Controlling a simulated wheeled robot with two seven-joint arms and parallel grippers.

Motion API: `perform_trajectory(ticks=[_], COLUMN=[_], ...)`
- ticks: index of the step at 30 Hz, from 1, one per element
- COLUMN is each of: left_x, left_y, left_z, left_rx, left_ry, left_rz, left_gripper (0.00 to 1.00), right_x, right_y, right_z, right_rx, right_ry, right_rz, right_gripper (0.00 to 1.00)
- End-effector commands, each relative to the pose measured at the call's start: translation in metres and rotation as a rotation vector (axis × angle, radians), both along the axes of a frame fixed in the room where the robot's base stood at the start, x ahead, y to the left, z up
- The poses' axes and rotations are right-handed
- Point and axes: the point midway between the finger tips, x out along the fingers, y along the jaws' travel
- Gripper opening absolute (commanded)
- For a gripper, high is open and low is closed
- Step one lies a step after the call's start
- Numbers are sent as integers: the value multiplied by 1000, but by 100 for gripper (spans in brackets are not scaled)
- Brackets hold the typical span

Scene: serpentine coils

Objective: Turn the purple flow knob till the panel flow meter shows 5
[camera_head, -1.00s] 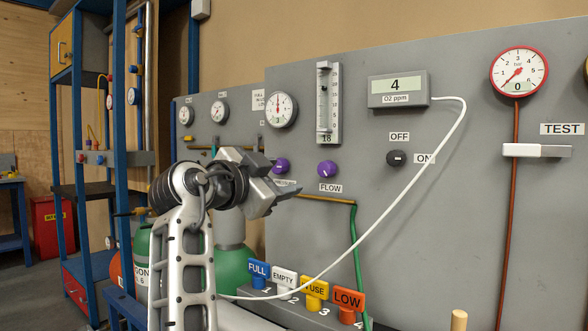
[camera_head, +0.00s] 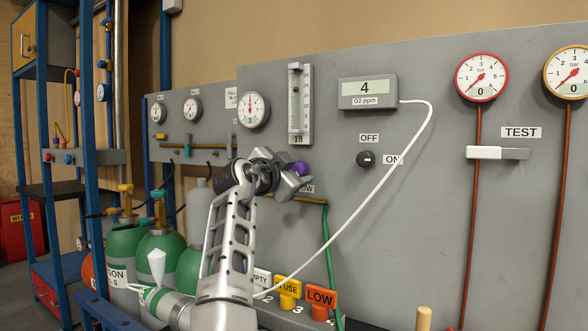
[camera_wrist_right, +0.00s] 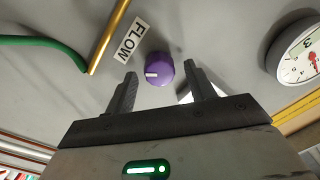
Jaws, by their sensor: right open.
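The purple flow knob (camera_wrist_right: 159,69) stands out from the grey panel beside its FLOW label (camera_wrist_right: 132,41). In the head view the purple knob (camera_head: 300,168) is partly hidden behind my right gripper (camera_head: 290,181). In the right wrist view the open fingers of my right gripper (camera_wrist_right: 160,88) stand on either side below the knob, with the knob just beyond the fingertips and not clasped. The knob has a white pointer mark on its face. The panel flow meter (camera_head: 299,105) is a vertical tube above the knob with 18 on its readout. My left gripper is not in view.
A round gauge (camera_head: 253,110) is left of the flow meter. The O2 display (camera_head: 368,92) shows 4, with an OFF/ON switch (camera_head: 366,158) below. A white hose (camera_head: 425,128) and a green hose (camera_head: 328,240) hang near the arm. Green cylinders (camera_head: 160,250) stand at left.

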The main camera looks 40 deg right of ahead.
Motion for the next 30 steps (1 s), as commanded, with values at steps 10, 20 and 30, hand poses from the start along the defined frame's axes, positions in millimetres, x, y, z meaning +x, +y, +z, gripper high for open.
perform_trajectory(ticks=[10, 20, 30], left_x=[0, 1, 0], left_y=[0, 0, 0], left_z=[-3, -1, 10], left_rx=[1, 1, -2], left_ry=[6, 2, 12], left_rz=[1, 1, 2], left_gripper=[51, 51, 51], right_x=[1, 1, 1], right_y=[-2, -1, -2], right_z=[0, 0, 3], right_rx=[1, -2, -37], right_ry=[0, 6, 131], right_rz=[1, 1, -1], right_gripper=[43, 10, 10])
